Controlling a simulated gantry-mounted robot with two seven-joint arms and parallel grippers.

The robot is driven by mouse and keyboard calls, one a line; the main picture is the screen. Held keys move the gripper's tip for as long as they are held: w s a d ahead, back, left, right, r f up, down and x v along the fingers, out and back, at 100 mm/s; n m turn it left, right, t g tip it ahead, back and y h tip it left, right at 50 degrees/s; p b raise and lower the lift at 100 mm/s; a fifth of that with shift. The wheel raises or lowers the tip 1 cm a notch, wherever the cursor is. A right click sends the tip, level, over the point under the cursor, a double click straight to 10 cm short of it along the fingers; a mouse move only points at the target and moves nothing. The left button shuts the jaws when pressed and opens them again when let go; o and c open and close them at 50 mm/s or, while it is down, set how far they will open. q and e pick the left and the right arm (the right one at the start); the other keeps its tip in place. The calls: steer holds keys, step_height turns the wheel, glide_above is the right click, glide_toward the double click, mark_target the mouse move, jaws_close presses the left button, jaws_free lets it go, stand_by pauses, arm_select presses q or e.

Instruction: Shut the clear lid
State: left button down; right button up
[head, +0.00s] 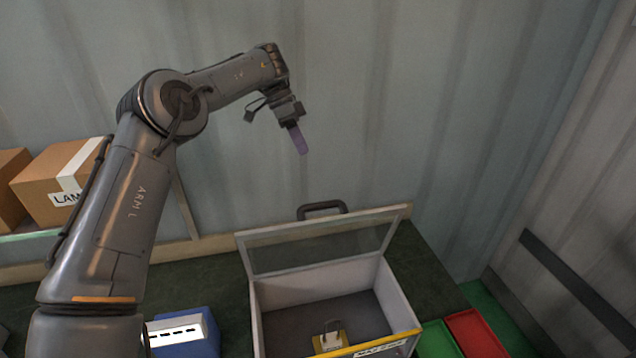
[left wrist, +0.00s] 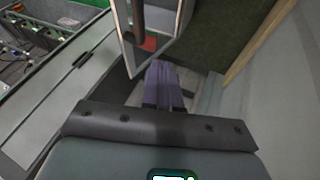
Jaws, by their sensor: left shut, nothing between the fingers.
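The clear lid (head: 318,243) stands raised and tilted at the back of a white box (head: 403,298) in the head view. A dark handle (head: 321,209) sits on the lid's top edge. My left gripper (head: 301,147), with purple fingers, is shut and empty. In the head view it appears above the handle, near the wall and apart from the lid. In the left wrist view the shut fingers (left wrist: 163,85) point toward the raised lid (left wrist: 156,42), with the dark handle (left wrist: 137,20) near the top. My right gripper is not in view.
Inside the box is a small yellow item (head: 330,338). A blue box (head: 184,333) stands to its left. Green (head: 437,340) and red (head: 475,333) trays lie to its right. Cardboard boxes (head: 58,182) sit on a shelf at left. The corrugated wall (head: 420,120) is behind.

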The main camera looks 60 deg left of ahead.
arm_select(q)
glide_toward(324, 202)
step_height(324, 202, down, 5)
steer(key=w, duration=0.3)
steer(key=shift+s+d+f+p, duration=0.5)
steer(key=shift+s+d+p, duration=0.05)
steer(key=shift+s+d, duration=0.1)
steer(key=shift+d, duration=0.15)
